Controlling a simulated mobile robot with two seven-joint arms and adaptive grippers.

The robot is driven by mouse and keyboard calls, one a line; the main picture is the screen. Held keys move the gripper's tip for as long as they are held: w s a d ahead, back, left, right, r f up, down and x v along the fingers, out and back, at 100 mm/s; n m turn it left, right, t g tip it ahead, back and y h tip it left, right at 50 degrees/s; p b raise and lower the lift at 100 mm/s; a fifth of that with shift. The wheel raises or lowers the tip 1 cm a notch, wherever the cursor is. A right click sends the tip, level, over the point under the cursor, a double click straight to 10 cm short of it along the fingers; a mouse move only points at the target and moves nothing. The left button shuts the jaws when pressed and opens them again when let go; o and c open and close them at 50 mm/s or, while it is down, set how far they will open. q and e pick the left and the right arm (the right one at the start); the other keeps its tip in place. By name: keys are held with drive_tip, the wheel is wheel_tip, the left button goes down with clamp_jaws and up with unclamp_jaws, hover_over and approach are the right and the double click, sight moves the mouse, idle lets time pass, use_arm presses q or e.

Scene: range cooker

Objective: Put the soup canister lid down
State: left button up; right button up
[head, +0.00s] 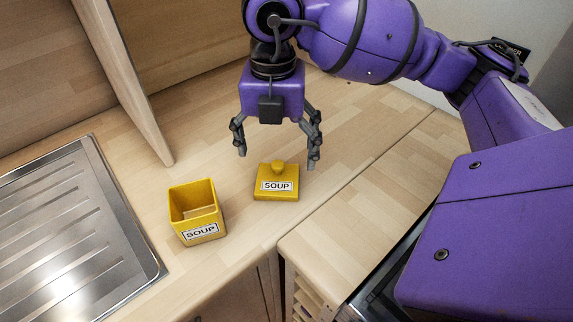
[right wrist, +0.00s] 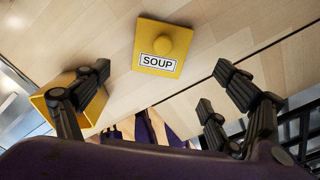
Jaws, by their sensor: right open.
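The yellow soup canister lid (head: 276,187), with a round knob and a SOUP label, lies flat on the wooden counter, knob up. It also shows in the right wrist view (right wrist: 161,47), clear of the fingers. The open yellow soup canister (head: 197,213) stands upright to the left of the lid, its inside empty as far as I see. In the right wrist view the canister (right wrist: 92,108) is partly hidden by a finger. My right gripper (head: 277,160) is open and empty, pointing down just above and behind the lid. My left gripper is not in view.
A steel sink drainer (head: 75,220) lies at the left. A wooden upright panel (head: 125,85) stands behind the canister. The counter's front edge and a gap are close in front of the lid. The counter right of the lid (head: 370,175) is clear.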

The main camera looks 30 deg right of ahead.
drive_tip(key=shift+r, duration=2.2)
